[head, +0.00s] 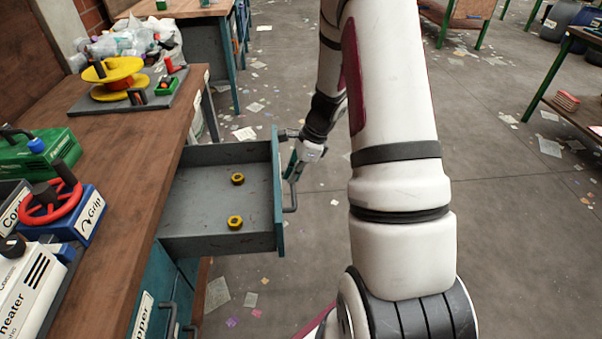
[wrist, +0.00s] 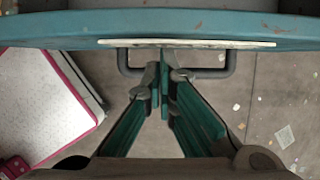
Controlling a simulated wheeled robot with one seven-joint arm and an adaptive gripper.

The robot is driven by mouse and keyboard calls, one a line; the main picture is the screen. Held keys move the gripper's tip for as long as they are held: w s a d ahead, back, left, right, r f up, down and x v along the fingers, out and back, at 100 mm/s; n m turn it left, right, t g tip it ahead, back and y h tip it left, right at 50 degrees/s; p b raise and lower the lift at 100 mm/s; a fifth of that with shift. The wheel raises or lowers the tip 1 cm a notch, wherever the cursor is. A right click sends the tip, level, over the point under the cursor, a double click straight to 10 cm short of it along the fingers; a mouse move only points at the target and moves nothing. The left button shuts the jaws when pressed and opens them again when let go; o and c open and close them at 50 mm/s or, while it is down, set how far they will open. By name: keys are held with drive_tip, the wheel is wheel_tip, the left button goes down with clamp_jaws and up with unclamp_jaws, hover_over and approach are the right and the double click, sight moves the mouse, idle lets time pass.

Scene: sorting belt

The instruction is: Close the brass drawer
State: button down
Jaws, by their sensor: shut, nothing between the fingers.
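A grey drawer (head: 205,205) with a teal front (head: 279,190) stands pulled out from the workbench. Two brass-coloured hex nuts, one farther (head: 237,178) and one nearer (head: 235,222), lie inside it. A grey bar handle (head: 291,205) is on the front; it also shows in the wrist view (wrist: 232,66). My gripper (head: 293,170) is at the drawer's outer face by the handle. In the wrist view my green-padded fingers (wrist: 165,75) are together, empty, within the handle's span. I cannot tell whether they touch it. A pale label strip (wrist: 190,43) on the front is unreadable.
The wooden benchtop (head: 150,150) carries a yellow spool (head: 113,77), a red valve wheel (head: 52,202) and several boxes. Another drawer front, its label ending in "pper" (head: 143,318), is below.

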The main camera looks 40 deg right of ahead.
drive_tip(key=shift+w+a, duration=0.1)
drive_tip(key=shift+a, duration=0.05)
drive_tip(key=w+a+p, duration=0.1)
drive_tip(key=w+a, duration=0.7)
drive_tip(key=a, duration=0.4)
drive_tip(key=w+a+p, duration=0.1)
drive_tip(key=w+a, duration=0.7)
drive_tip(key=a, duration=0.4)
drive_tip(key=shift+w, duration=0.15)
drive_tip(key=shift+a, duration=0.15)
